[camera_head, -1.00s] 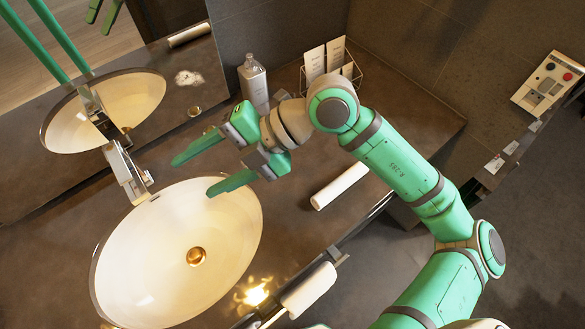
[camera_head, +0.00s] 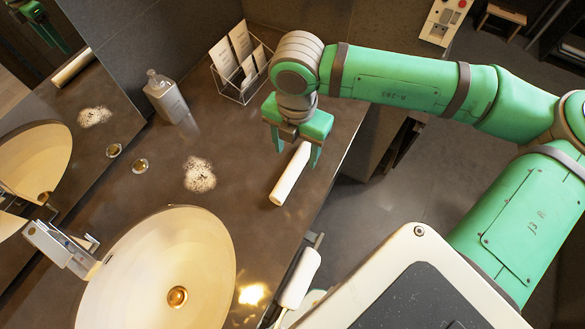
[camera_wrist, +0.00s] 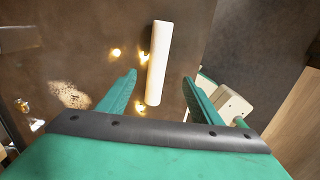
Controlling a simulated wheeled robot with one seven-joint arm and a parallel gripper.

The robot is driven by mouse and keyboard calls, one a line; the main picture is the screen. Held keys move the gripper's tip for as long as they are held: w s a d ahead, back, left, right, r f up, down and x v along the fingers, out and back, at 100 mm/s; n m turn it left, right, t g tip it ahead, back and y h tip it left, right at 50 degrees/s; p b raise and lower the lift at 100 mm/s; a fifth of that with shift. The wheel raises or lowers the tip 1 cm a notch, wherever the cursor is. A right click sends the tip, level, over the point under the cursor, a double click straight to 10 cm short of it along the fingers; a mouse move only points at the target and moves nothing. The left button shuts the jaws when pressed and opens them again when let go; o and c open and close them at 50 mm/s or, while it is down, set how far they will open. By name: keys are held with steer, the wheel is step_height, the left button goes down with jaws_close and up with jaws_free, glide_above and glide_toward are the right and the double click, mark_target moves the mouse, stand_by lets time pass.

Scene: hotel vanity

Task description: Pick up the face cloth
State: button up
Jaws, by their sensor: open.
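The face cloth appears to be the white rolled cloth (camera_head: 290,174) lying on the dark counter to the right of the sink. My gripper (camera_head: 297,150) is open and points down over the far end of the roll, with a finger on each side in the picture. In the wrist view the roll (camera_wrist: 158,60) lies lengthwise ahead, and its near end shows between the spread fingertips (camera_wrist: 159,82). The fingers do not appear to touch it. The exact height of the fingertips above the counter is hard to tell.
A clear rack with cards (camera_head: 238,66) stands behind my gripper, and a soap bottle (camera_head: 167,97) to its left. A speckled patch (camera_head: 199,174) and the sink (camera_head: 150,270) lie left. A white roll (camera_head: 299,278) hangs at the front edge. The counter's right edge is close.

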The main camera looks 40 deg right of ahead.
mark_target(293, 168)
steer(key=shift+w+a+f, duration=0.1)
steer(key=shift+a+f, duration=0.05)
steer(key=shift+f, duration=1.9)
steer(key=shift+a+f, duration=0.15)
steer(key=shift+f, duration=1.9)
steer(key=c, duration=1.1)
